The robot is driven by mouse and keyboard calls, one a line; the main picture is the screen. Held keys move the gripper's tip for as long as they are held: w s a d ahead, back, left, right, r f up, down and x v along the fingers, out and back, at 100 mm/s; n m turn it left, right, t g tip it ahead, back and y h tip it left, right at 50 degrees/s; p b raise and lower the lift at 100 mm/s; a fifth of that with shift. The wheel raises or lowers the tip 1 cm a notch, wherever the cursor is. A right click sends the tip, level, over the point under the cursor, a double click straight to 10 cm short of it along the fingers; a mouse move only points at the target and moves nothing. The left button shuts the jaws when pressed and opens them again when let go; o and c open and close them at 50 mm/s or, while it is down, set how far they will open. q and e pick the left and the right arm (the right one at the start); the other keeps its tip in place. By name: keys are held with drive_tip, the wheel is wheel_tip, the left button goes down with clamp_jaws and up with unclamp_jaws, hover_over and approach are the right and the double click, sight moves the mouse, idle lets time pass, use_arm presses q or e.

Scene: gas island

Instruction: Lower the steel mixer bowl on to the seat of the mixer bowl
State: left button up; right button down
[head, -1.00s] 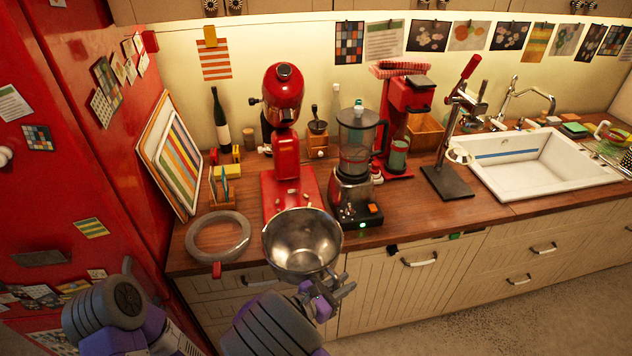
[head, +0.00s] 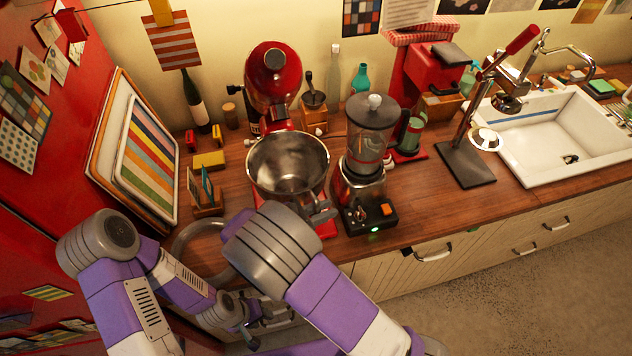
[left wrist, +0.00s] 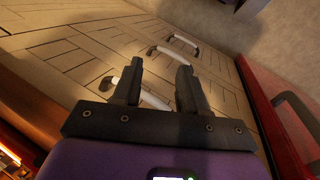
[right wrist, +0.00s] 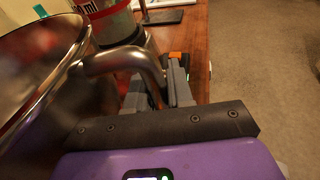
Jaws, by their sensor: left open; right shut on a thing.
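The steel mixer bowl (head: 287,165) is upright in the head view, in front of the red mixer head (head: 273,80) and over the mixer's red base (head: 327,228). The bowl hides the seat and most of the base, so I cannot tell how high it hangs. My right gripper (head: 320,212) is shut on the bowl's handle. In the right wrist view the handle (right wrist: 125,60) runs from the bowl (right wrist: 45,75) to the fingers (right wrist: 160,85). My left gripper (head: 243,318) is open and empty, low before the counter; its fingers show in the left wrist view (left wrist: 158,88).
A blender (head: 368,150) stands close right of the bowl. A wooden grinder (head: 314,112) is behind it. Open counter (head: 420,205) lies right of the blender.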

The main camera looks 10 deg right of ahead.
drive_tip(key=shift+w+r, duration=0.1)
drive_tip(key=shift+r, duration=0.1)
drive_tip(key=shift+a, duration=0.1)
idle(0.4)
wheel_tip(320, 180, down, 5)
drive_tip(key=shift+r+b, duration=0.2)
drive_tip(key=shift+b, duration=0.95)
drive_tip(key=shift+f, duration=0.3)
idle(0.7)
drive_tip(key=shift+f+b, duration=0.55)
drive_tip(key=shift+f, duration=0.8)
idle(2.9)
drive_tip(key=c, duration=0.9)
unclamp_jaws()
